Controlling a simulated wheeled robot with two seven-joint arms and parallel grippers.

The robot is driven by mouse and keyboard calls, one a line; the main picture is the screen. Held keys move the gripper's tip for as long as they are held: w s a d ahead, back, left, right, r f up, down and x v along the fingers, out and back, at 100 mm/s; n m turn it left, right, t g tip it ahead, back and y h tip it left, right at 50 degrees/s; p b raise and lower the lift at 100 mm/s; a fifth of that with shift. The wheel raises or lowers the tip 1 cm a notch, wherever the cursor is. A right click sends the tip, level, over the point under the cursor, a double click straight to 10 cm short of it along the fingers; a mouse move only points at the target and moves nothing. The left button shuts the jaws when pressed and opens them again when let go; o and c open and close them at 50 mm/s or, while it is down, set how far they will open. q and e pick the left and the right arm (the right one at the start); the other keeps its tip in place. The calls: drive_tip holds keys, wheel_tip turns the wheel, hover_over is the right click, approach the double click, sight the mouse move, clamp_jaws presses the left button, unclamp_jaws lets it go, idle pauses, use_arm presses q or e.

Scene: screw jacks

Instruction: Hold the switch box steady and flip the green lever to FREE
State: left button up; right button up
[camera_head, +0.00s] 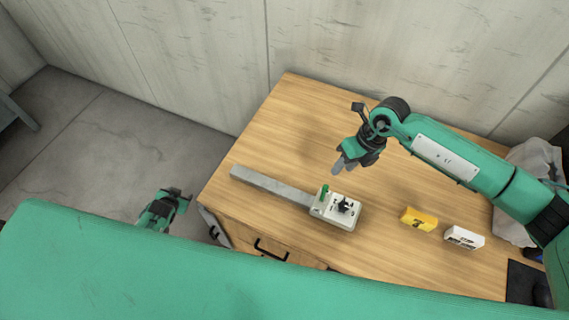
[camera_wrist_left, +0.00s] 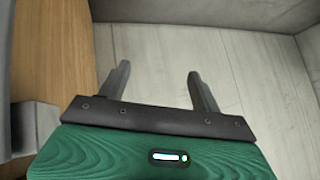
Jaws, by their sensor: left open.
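The switch box (camera_head: 350,217) is a pale box on the wooden table, near its front edge, with a grey bar (camera_head: 268,187) running left from it. The green lever (camera_head: 324,191) stands up at the box's left side; its labels are too small to read. My right gripper (camera_head: 338,166) hangs above the table, behind the box and apart from it; its finger gap is unclear. My left gripper (camera_head: 176,194) is beyond the table's left edge, over the floor. In the left wrist view my left gripper (camera_wrist_left: 158,82) is open, with nothing between its fingers.
A yellow block (camera_head: 418,219) and a white block (camera_head: 464,237) lie right of the switch box. A crumpled pale bag (camera_head: 530,170) is at the far right. The wooden table (camera_head: 290,120) is clear at the back left. A black handle (camera_head: 270,251) is on its front.

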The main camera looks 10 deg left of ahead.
use_arm(q)
drive_tip(key=w+d+r+n+h, duration=0.1)
drive_tip(key=w+d+r+h, duration=0.1)
drive_tip(key=w+d+r, duration=0.5)
drive_tip(key=w+d+r+n+h, duration=0.1)
drive_tip(key=w+d+r, duration=0.3)
drive_tip(key=w+r, duration=0.55)
drive_tip(key=m+g, duration=0.8)
drive_tip(key=m, duration=1.3)
approach(285, 190)
wheel_tip(285, 190, down, 9)
drive_tip(key=shift+w+d+r, duration=0.1)
drive_tip(key=shift+r, duration=0.1)
